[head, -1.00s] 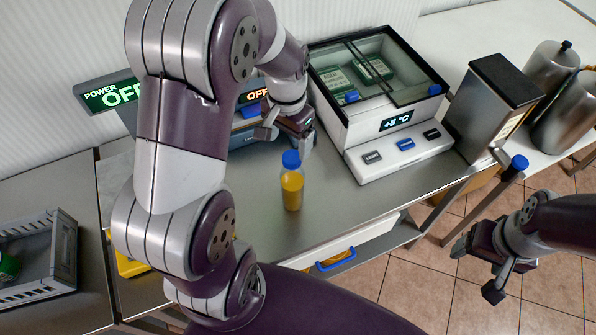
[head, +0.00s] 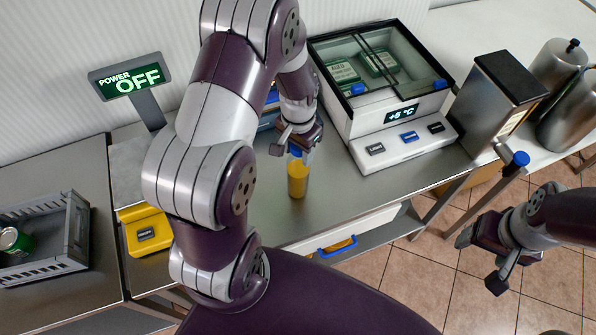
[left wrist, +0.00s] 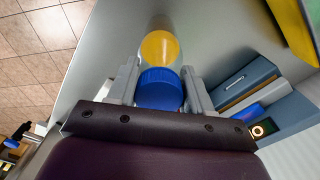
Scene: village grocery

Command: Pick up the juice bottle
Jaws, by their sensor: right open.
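The juice bottle (head: 298,180), clear with orange juice and a blue cap, stands upright on the metal counter (head: 345,205). My left gripper (head: 296,147) is just above and around its top, with jaws apart. In the left wrist view, the blue cap (left wrist: 159,89) lies between the two fingers of my left gripper (left wrist: 160,86), with the orange body beyond it. I cannot tell whether either finger touches the bottle. My right gripper (head: 479,262) is open and empty over the floor, right of the counter.
Left are a "POWER OFF" display (head: 130,80), a yellow device (head: 147,232) and a grey crate (head: 45,265) holding a green can. The counter in front of the bottle is clear.

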